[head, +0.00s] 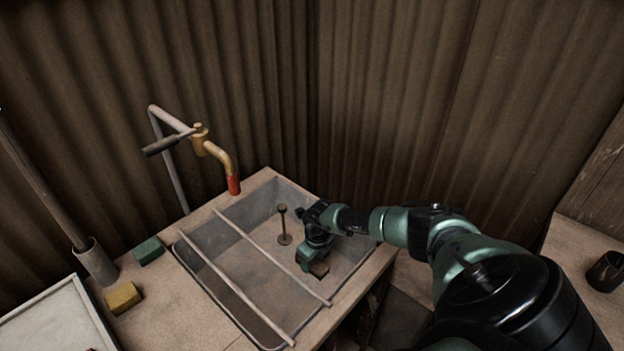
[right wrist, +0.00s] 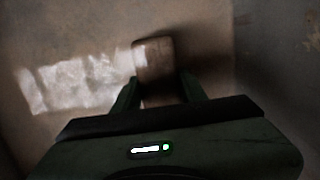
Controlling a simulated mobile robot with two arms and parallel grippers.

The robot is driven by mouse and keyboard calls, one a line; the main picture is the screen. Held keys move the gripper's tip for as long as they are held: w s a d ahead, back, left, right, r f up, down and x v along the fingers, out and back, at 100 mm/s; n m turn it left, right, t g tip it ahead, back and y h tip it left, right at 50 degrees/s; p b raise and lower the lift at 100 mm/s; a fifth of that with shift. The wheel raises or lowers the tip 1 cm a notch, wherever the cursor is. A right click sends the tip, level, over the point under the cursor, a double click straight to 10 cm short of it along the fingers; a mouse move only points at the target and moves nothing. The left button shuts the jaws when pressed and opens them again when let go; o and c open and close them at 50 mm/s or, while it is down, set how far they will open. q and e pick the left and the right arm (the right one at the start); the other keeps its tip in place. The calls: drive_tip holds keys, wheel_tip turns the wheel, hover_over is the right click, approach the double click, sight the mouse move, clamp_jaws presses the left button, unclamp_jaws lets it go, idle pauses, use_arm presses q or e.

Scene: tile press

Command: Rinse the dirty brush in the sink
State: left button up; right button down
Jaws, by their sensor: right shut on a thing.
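The sink (head: 258,318) is a grey basin set in a pale counter, with two bars across its top. My right gripper (head: 311,266) is inside the basin at its right side, pointing down. It is shut on a brown block-like piece, which I take to be the brush (head: 320,270). In the right wrist view the brush (right wrist: 153,58) sticks out between the two fingers. Its bristles and any dirt cannot be made out. The tap (head: 217,152) is brass with a red tip and a lever, at the back left of the sink. No water shows from it. My left gripper is not in view.
A green block (head: 148,250) and a yellow block (head: 124,298) lie on the counter at left. A dark cup (head: 606,271) stands at far right. Corrugated walls close the back.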

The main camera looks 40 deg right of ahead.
drive_tip(key=shift+r, duration=0.1)
wheel_tip(320, 180, up, 22)
drive_tip(key=p, duration=1.9)
idle(2.2)
wheel_tip(320, 180, up, 4)
drive_tip(key=p, duration=0.3)
idle(0.4)
drive_tip(key=shift+s, duration=0.1)
idle(0.4)
